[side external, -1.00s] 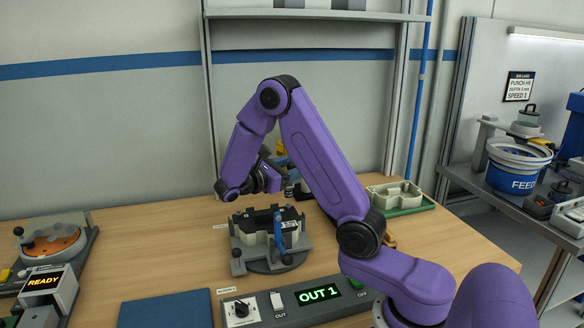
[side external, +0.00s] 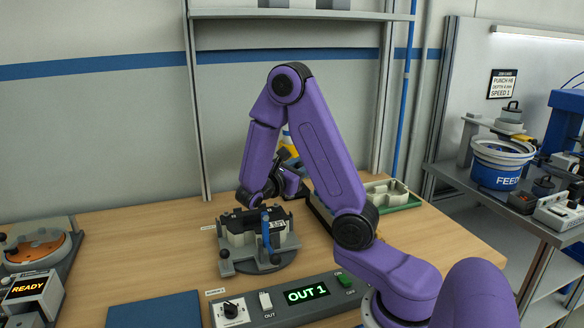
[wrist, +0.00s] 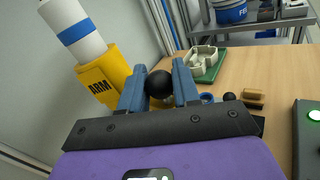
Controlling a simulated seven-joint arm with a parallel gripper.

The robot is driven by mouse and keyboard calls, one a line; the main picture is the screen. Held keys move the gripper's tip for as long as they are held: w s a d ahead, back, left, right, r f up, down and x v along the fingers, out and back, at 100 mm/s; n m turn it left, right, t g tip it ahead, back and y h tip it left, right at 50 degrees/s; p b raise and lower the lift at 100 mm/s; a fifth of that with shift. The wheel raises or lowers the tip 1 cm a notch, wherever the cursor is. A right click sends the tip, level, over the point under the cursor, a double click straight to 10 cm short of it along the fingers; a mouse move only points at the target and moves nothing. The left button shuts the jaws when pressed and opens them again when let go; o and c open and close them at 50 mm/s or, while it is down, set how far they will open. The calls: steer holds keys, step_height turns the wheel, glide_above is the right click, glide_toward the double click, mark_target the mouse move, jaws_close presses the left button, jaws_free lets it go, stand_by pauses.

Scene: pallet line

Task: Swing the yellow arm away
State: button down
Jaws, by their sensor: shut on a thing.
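The yellow arm, marked ARM, is a yellow sleeve (wrist: 103,77) on a white post with a blue band (wrist: 82,32) at the upper left of the wrist view. In the side view only a bit of yellow (side external: 291,143) shows behind my arm. A black ball knob (wrist: 159,84) sits beside the sleeve. My gripper (wrist: 158,88) has its two blue-grey fingers shut on the ball, one on each side. In the side view my gripper (side external: 296,184) is above and behind the clamp fixture, with its fingertips mostly hidden.
The fixture (side external: 255,240) with a blue lever stands in front of my gripper. A green tray (side external: 397,197) with a pale part is at the right.

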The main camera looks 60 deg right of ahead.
steer(key=shift+s+d+n+t, duration=0.2)
steer(key=shift+s+d, duration=0.1)
steer(key=shift+s, duration=0.2)
steer(key=shift+s+d+n+t, duration=0.1)
steer(key=shift+s+d+t, duration=0.15)
steer(key=shift+s, duration=0.25)
steer(key=c, duration=0.9)
jaws_free()
steer(key=shift+o, duration=0.2)
steer(key=w+a, duration=0.2)
steer(key=a, duration=1.5)
steer(key=shift+w+a, duration=0.15)
